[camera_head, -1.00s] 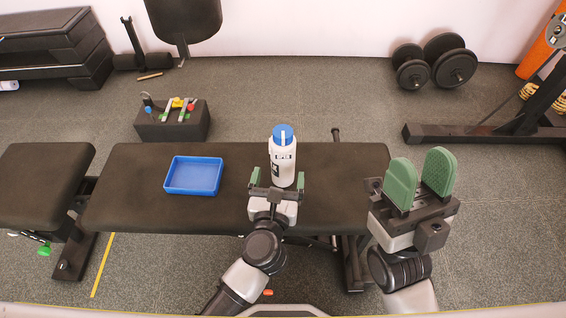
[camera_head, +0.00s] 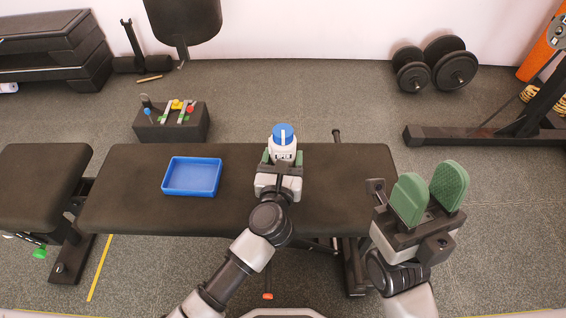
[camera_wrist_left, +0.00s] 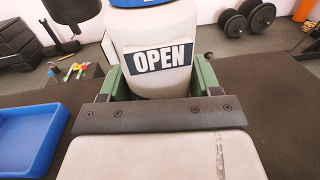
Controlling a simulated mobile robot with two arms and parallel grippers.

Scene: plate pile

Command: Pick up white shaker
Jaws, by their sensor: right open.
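The white shaker (camera_head: 283,150) has a blue lid and stands upright on the dark bench. In the left wrist view the shaker (camera_wrist_left: 150,30) is large and close, with an "OPEN" label facing the camera. My left gripper (camera_head: 282,158) is at the shaker, with one green finger on each side of its body. The wrist view shows the left gripper's fingers (camera_wrist_left: 160,85) close to the sides; I cannot tell whether they press on it. The gripper hides the shaker's lower part. My right gripper (camera_head: 430,190) is open and empty, to the right of the bench.
A blue tray (camera_head: 192,192) lies on the bench (camera_head: 130,215) left of the shaker. A dark box (camera_head: 190,126) with colourful tools stands on the floor behind it. Dumbbells (camera_head: 440,62) lie at the back right. The bench right of the shaker is clear.

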